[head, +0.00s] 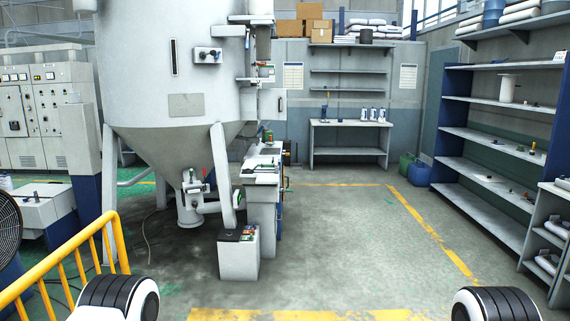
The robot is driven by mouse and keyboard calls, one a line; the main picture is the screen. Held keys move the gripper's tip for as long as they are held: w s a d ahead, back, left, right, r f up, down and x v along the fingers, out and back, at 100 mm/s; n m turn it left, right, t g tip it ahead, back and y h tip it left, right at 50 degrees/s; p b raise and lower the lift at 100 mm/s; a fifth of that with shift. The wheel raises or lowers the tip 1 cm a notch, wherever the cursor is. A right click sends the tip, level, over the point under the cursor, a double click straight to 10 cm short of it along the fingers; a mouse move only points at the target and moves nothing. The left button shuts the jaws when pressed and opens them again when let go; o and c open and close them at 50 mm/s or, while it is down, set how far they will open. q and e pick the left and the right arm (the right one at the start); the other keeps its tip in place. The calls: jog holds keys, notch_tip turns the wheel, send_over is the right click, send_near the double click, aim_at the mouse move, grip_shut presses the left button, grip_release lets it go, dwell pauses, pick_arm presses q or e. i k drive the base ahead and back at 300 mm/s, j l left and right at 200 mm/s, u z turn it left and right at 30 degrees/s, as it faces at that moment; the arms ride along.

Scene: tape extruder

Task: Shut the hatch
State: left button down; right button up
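A large pale grey tank (165,75) with a cone bottom stands on legs at the left of the middle. On its right side a pale panel with a dark handle (272,104) sticks out; it may be the hatch, but I see it from a distance and cannot tell how far it stands open. A smaller bracket-like fitting (266,70) sits above it. Neither of my grippers is in view; only rounded black and white parts of my own arms show at the bottom edge.
A yellow railing (66,262) stands at the front left. A machine bench (263,200) and a small control box (239,254) stand beside the tank. Blue-framed shelves (497,135) line the right, a workbench (349,140) the back. The floor (345,235) between is clear.

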aim_at(272, 102)
jog(key=i, duration=2.8)
